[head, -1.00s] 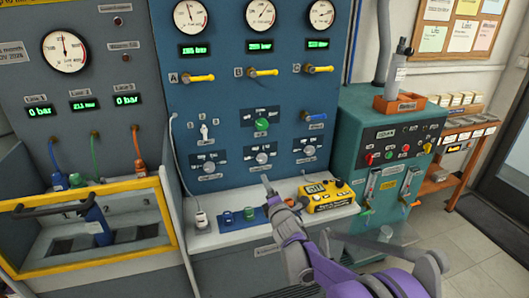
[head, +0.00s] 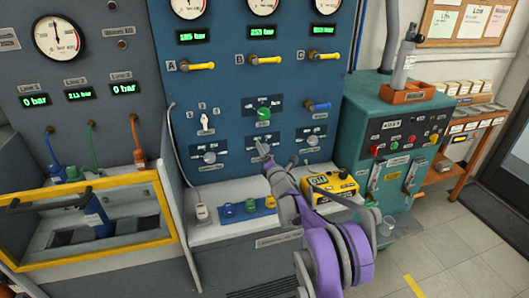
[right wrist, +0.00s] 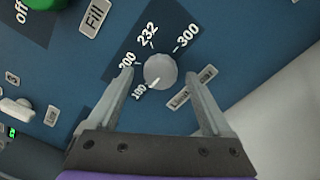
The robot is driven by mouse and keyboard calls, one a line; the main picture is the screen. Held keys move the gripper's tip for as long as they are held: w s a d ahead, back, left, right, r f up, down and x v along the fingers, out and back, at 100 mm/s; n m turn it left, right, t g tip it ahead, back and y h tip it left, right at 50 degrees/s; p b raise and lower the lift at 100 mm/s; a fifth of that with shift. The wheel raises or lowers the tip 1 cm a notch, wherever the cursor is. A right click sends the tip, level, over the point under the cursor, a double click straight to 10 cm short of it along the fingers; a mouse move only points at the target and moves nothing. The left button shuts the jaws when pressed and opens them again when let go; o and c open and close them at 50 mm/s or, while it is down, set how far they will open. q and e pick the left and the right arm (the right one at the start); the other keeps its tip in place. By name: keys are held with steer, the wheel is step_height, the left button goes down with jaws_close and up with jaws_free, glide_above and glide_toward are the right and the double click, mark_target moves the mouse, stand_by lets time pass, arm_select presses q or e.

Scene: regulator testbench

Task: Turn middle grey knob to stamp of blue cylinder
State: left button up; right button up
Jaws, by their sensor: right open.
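The middle grey knob (right wrist: 160,70) shows in the right wrist view on a dark label plate marked 100, 200, 232 and 300. Its white mark points lower left, near the 100. My right gripper (right wrist: 159,77) is open, with its fingers on either side of the knob and no clear contact. My left gripper is out of view.
A green knob (head: 263,113) sits above, with grey knobs to the left (head: 210,157) and right (head: 312,140). A blue-handled valve (head: 318,106) is at upper right. A yellow device (head: 330,187) stands on the shelf right of my arm.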

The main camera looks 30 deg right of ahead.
steer(key=shift+w+d, duration=0.1)
steer(key=shift+w, duration=0.25)
jaws_close()
stand_by(0.4)
steer(key=m+b, duration=0.1)
steer(key=m, duration=0.7)
steer(key=m+b, duration=0.2)
steer(key=m, duration=0.5)
steer(key=m+b, duration=0.1)
steer(key=m, duration=0.7)
steer(key=shift+d+r+m+b, duration=0.15)
steer(key=shift+r+m+b, duration=0.1)
steer(key=shift+m+b, duration=0.05)
